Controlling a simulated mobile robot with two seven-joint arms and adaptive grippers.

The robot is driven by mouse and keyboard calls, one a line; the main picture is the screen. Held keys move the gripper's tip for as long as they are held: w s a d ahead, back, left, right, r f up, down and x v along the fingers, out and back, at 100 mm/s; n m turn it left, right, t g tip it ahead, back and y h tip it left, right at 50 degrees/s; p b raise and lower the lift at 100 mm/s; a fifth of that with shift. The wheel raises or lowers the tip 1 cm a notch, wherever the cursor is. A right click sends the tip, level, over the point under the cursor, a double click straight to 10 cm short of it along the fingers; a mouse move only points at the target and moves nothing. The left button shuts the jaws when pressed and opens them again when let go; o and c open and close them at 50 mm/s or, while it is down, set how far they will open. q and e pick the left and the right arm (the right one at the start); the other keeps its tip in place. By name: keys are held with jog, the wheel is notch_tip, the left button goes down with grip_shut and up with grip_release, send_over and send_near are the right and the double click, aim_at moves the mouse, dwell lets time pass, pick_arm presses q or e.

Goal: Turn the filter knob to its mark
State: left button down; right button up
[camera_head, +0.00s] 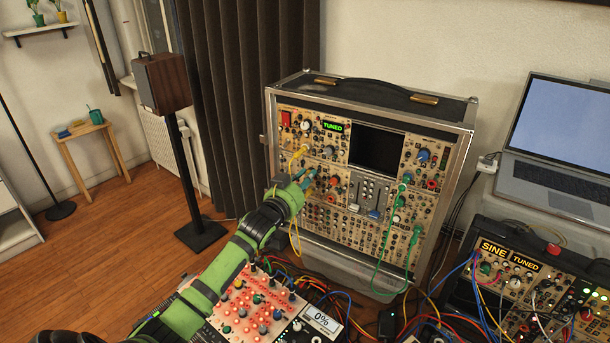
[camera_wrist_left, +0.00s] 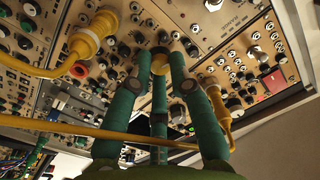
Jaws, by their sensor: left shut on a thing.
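The tall synth case (camera_head: 468,150) stands upright, its tan panel facing me and covered in knobs, jacks and small displays. My left gripper (camera_head: 307,179) reaches its left-middle part, with teal fingertips at the panel. The fingers also hide part of the panel in the head view. My right gripper is not in view.
Yellow plugs (camera_wrist_left: 92,38) and a yellow cable (camera_wrist_left: 90,132) hang close around the fingers. A green cable (camera_head: 383,250) droops on the right. A module with red-lit buttons and a "0%" display (camera_head: 321,319) lies below; a laptop (camera_head: 560,125) stands right.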

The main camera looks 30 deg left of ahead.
pick_arm(q)
jog(key=n, duration=0.1)
jog(key=n+p, duration=0.1)
jog(key=n, duration=0.1)
jog(key=shift+r+n, duration=0.25)
jog(key=shift+n, duration=0.05)
jog(key=n, duration=0.2)
jog(key=shift+n+p, duration=0.3)
jog(key=n, duration=0.3)
jog(key=shift+a+h, duration=0.1)
jog(key=shift+h, duration=0.2)
jog(key=shift+n, duration=1.6)
jog(key=c, duration=1.1)
grip_release()
jog(key=shift+c, duration=0.2)
jog(key=shift+f, duration=0.1)
